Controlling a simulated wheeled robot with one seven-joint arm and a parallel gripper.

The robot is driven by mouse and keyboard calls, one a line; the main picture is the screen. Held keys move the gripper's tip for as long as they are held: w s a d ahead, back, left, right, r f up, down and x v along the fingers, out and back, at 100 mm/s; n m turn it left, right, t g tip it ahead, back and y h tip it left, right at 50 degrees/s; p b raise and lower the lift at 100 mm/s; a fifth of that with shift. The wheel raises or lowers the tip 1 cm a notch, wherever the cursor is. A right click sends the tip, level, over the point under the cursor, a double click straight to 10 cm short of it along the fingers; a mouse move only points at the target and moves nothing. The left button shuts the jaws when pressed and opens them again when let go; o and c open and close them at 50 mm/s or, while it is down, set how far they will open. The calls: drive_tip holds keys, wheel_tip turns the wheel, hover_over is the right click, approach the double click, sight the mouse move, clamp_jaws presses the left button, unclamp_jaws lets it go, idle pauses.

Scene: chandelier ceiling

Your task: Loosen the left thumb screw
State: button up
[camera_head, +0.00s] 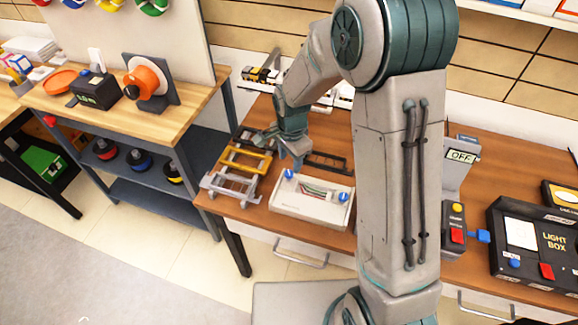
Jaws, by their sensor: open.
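A white device (290,209) lies on the brown table in the camera_head view, with colored lines on its face. It has a blue left thumb screw (289,174) and a blue right thumb screw (343,197) near its two ends. My gripper (281,153) is open and points down just above and slightly left of the left thumb screw. One finger hangs close over the screw; I cannot tell whether it touches. Nothing shows between the fingers.
Yellow and grey metal frames (242,160) stand just left of the device. A dark frame (327,162) lies behind it. A black light box (535,243) and an OFF display (461,156) are on the right. My arm hides the table's middle.

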sight(289, 172)
drive_tip(key=shift+w+a+f, duration=0.1)
drive_tip(key=shift+f, duration=2.45)
drive_tip(key=c, duration=1)
